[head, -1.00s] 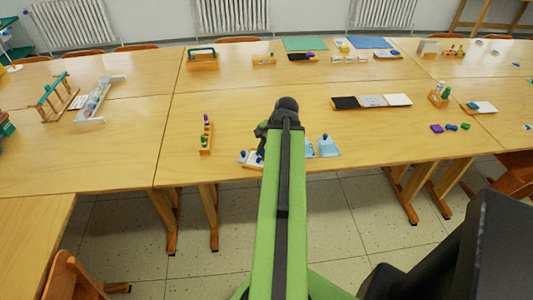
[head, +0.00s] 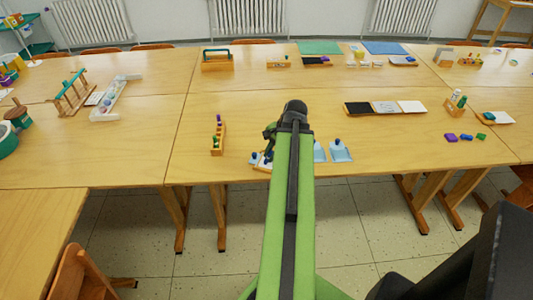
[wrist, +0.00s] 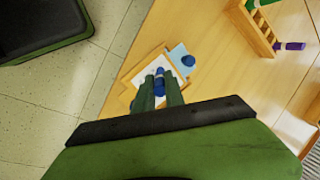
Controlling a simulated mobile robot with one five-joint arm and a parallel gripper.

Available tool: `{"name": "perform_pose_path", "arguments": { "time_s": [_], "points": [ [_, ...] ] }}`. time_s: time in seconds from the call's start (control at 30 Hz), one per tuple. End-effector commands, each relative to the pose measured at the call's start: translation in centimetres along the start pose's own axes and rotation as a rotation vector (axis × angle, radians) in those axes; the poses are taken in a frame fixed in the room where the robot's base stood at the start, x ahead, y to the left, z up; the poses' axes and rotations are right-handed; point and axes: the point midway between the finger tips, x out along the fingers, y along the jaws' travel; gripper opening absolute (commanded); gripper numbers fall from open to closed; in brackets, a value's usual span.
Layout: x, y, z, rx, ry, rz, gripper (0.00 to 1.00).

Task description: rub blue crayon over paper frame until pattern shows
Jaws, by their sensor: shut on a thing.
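My gripper (wrist: 160,95) is shut on a blue crayon (wrist: 160,80), shown in the wrist view. The crayon is over the white paper of a wooden paper frame (wrist: 128,82). I cannot tell whether its tip touches the paper, and no pattern is clear at this size. In the head view, my arm partly covers the frame, and the fingertips are hard to make out. The frame lies near the front edge of the table.
A light blue plate with a blue knob (wrist: 178,51) lies beside the frame. A wooden crayon rack (head: 217,140) holds green and purple crayons to the left; it also shows in the wrist view (wrist: 262,38). Black, grey and white panels (head: 385,107) lie farther back. Table (head: 330,180) space between is clear.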

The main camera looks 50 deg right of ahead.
Motion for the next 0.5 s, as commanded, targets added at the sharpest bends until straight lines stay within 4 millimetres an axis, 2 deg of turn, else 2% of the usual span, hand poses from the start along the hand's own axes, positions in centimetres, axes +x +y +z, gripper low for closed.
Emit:
{"name": "perform_pose_path", "arguments": {
  "time_s": [0.1,0.37,0.5],
  "points": [
    [-0.5,1.1,-0.5,0.002,0.003,0.004,0.00],
    [-0.6,1.5,-0.7,0.001,0.003,0.003,0.00],
    [-1.1,2.5,-1.1,0.001,0.003,0.003,0.00]
  ]
}}
